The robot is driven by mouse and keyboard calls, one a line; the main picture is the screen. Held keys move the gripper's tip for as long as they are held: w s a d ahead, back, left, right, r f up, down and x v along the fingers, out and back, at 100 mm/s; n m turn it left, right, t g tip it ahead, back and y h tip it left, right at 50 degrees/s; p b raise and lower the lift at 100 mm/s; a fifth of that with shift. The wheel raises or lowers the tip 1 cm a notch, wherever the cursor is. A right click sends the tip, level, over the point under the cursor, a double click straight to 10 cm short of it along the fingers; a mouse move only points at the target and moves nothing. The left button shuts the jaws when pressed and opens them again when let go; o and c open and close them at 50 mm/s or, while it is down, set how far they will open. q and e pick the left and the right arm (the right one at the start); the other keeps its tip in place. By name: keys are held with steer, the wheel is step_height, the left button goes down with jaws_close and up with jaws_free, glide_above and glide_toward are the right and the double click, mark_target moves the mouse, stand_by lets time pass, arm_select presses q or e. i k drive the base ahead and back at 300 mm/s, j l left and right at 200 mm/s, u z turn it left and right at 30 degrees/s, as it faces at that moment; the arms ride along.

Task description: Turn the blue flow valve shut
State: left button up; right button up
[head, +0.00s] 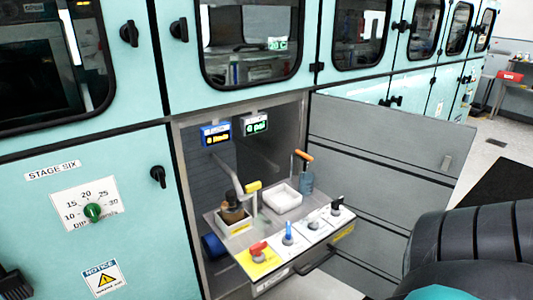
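The blue valve handle (287,233) stands upright on the pale front strip of a pulled-out module tray (240,234), inside an open cabinet bay. Another dark-handled valve (337,205) is at the strip's right end. A blue display (216,133) and a dark display with green characters (254,124) hang above; their readings are too small to read surely. Neither of my grippers is identifiable in the head view.
The bay's grey door (385,150) is swung open to the right. A brown-topped container (233,209), a white tray (282,198) and an orange-handled blue item (306,175) stand behind the valves. A dark pull handle (318,260) runs along the tray front. Black ribbed material fills the lower right.

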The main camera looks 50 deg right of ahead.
mark_target(288, 233)
steer(key=z, duration=1.75)
